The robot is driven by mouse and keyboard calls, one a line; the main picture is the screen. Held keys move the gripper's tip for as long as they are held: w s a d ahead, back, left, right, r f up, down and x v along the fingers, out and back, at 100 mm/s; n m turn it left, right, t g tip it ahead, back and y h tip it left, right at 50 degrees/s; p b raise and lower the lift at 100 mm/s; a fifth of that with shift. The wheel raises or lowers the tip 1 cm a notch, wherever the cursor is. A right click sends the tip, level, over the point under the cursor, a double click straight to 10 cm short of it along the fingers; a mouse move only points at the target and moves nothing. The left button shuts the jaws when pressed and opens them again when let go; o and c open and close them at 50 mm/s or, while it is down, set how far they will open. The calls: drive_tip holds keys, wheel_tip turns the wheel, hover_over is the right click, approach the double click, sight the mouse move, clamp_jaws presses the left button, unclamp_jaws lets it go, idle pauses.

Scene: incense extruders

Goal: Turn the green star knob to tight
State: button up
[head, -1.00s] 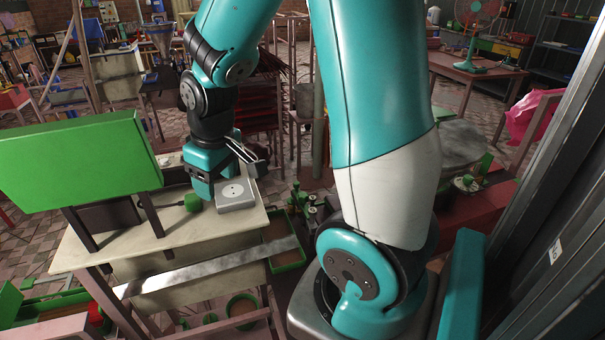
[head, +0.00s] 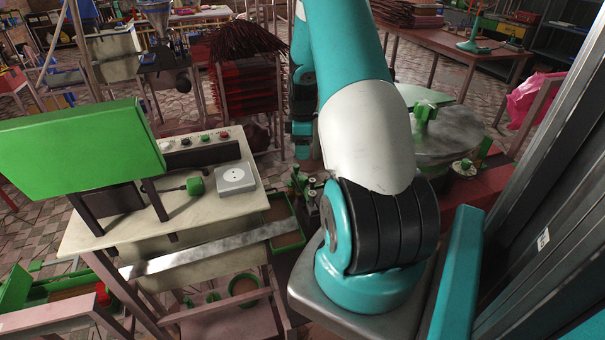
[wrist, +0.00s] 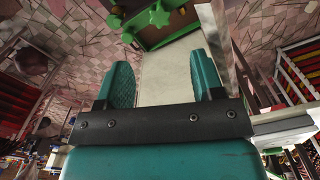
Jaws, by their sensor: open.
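A green star-shaped knob (wrist: 159,18) shows at the top of the wrist view, above a dark green-edged base. Smaller green parts (wrist: 127,37) lie to its left. My gripper (wrist: 160,68) has its two teal fingers spread apart, with nothing between them but a pale surface behind. The star knob is beyond the fingertips and apart from them. In the head view my arm hides the gripper's fingers. A green handle (head: 426,112) stands on a round grey metal lid (head: 450,140) right of my arm. I cannot tell whether it is the star knob of the wrist view.
A pale worktable (head: 200,212) at left holds a grey socket box (head: 236,180), a green plug (head: 195,186) and a panel with several buttons (head: 205,137). A large green panel (head: 80,148) stands over it. Bundled sticks (head: 245,55) are stacked behind.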

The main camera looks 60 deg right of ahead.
sight(303, 178)
wheel_tip(303, 178, down, 11)
drive_tip(key=p, duration=0.3)
drive_tip(key=shift+f, duration=0.15)
drive_tip(key=c, duration=0.9)
